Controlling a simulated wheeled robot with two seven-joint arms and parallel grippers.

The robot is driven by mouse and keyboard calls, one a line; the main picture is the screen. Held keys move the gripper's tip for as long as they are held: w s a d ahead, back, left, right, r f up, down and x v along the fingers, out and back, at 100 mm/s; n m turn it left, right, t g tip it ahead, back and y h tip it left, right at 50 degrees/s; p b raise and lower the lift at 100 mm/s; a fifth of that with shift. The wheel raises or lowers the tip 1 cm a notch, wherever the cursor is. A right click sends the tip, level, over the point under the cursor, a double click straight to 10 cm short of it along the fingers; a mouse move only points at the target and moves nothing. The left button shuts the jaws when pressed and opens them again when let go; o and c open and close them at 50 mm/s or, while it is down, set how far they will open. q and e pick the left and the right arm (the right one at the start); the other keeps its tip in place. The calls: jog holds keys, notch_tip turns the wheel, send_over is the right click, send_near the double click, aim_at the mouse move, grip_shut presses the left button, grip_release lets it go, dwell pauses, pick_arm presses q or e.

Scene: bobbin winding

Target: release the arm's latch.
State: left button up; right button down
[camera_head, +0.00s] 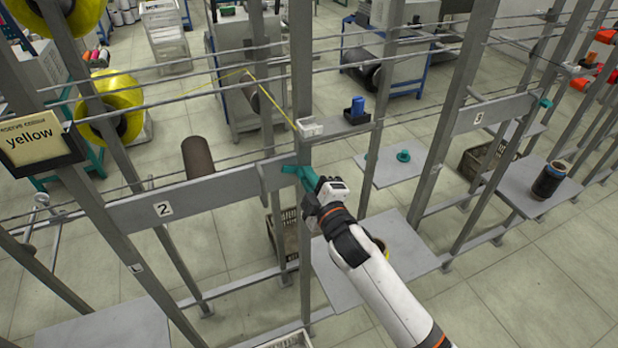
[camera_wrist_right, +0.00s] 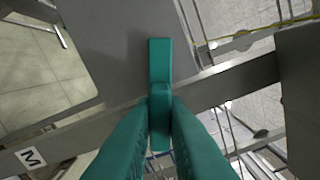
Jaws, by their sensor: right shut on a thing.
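The teal latch (camera_head: 290,169) sits at the right end of the grey arm bar marked 2 (camera_head: 215,195), beside an upright post. In the right wrist view the latch (camera_wrist_right: 160,62) stands up between the fingers, against a grey plate. My right gripper (camera_head: 307,178) reaches in from the lower right, and its teal fingers are shut on the latch. My left gripper is not in view.
A brown tube (camera_head: 198,157) stands out behind the bar. A grey upright post (camera_head: 301,80) is close to my right gripper. A yellow thread (camera_head: 268,96) runs down to a white guide (camera_head: 310,127). A blue-topped part (camera_head: 357,109) sits on a bracket. A grey shelf (camera_head: 335,285) lies below.

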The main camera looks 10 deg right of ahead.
jog(key=shift+w+d+r+m+p, duration=0.15)
jog(key=shift+m+p, duration=0.45)
jog(key=shift+m, duration=1.65)
jog(key=shift+s+d+m+p, duration=0.1)
jog(key=shift+m+p, duration=0.55)
jog(key=shift+m, duration=1.55)
jog(key=shift+w+d+r+m+p, duration=0.15)
jog(key=shift+m+p, duration=0.45)
jog(key=shift+m, duration=1.65)
jog(key=shift+s+f, duration=0.1)
jog(key=c, duration=1.4)
grip_release()
jog(key=shift+c, duration=0.2)
jog(key=shift+s, duration=0.1)
jog(key=s+d+b, duration=0.2)
jog(key=s+b, duration=0.1)
jog(key=s, duration=0.8)
jog(key=shift+s+d, duration=0.2)
jog(key=shift+s, duration=0.1)
